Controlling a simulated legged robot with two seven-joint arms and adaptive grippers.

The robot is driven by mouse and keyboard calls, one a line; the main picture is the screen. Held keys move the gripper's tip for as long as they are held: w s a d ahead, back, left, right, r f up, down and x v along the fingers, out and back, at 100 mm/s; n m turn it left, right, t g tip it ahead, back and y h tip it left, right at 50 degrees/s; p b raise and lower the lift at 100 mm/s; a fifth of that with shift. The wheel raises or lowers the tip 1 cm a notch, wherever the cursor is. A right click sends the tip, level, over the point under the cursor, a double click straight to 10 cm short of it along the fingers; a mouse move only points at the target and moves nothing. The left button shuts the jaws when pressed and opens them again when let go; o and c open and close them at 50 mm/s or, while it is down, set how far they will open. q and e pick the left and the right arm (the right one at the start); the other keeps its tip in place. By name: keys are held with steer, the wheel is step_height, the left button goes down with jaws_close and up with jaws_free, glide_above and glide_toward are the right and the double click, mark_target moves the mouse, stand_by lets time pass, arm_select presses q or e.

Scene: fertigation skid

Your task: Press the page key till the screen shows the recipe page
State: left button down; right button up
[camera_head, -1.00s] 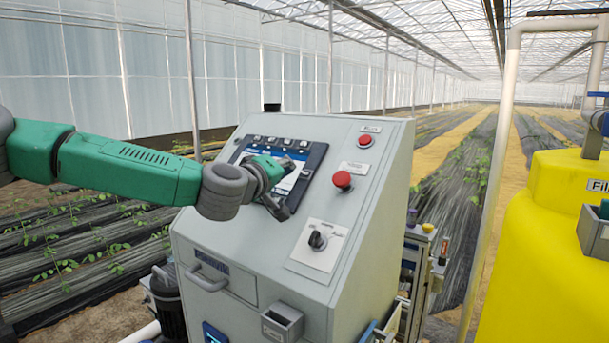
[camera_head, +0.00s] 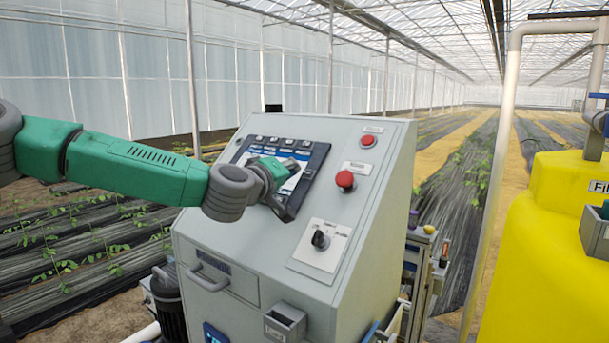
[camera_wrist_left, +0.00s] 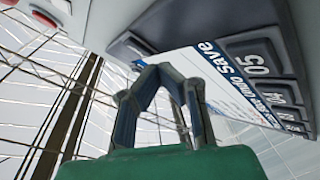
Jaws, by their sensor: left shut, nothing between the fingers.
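The dark-framed panel (camera_head: 317,158) sits on the sloping face of the grey cabinet. Its screen (camera_head: 290,184) shows a blue header and a pale area, partly hidden by my gripper. In the left wrist view the screen (camera_wrist_left: 181,60) is steeply tilted; a heading ending in "Save" is readable, beside dark tiles (camera_wrist_left: 254,62), one reading "05". Which page this is, I cannot tell. Small keys (camera_head: 273,139) line the panel's top edge; the page key cannot be picked out. My left gripper (camera_head: 297,165) is shut and empty, in front of the panel; its fingertips (camera_wrist_left: 160,71) meet. Contact is unclear.
Right of the panel are a red button (camera_head: 367,141), a red mushroom button (camera_head: 345,180) and a black rotary switch (camera_head: 320,240). A drawer handle (camera_head: 208,277) and small grey box (camera_head: 285,322) stick out below. A yellow tank (camera_head: 550,240) stands at right.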

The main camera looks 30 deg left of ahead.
mark_target(302, 189)
arm_select(q)
steer(key=shift+d+f, duration=0.1)
steer(key=shift+d, duration=0.25)
steer(key=shift+s+d+r+p, duration=0.2)
steer(key=shift+d+r+p, duration=0.35)
steer(key=shift+d+r, duration=0.25)
steer(key=shift+s+d+r, duration=0.15)
steer(key=shift+d, duration=0.45)
steer(key=shift+s+r+p, duration=0.15)
steer(key=shift+r+p, duration=0.15)
steer(key=shift+p, duration=0.05)
steer(key=s+r+p, duration=0.3)
steer(key=shift+a, duration=0.3)
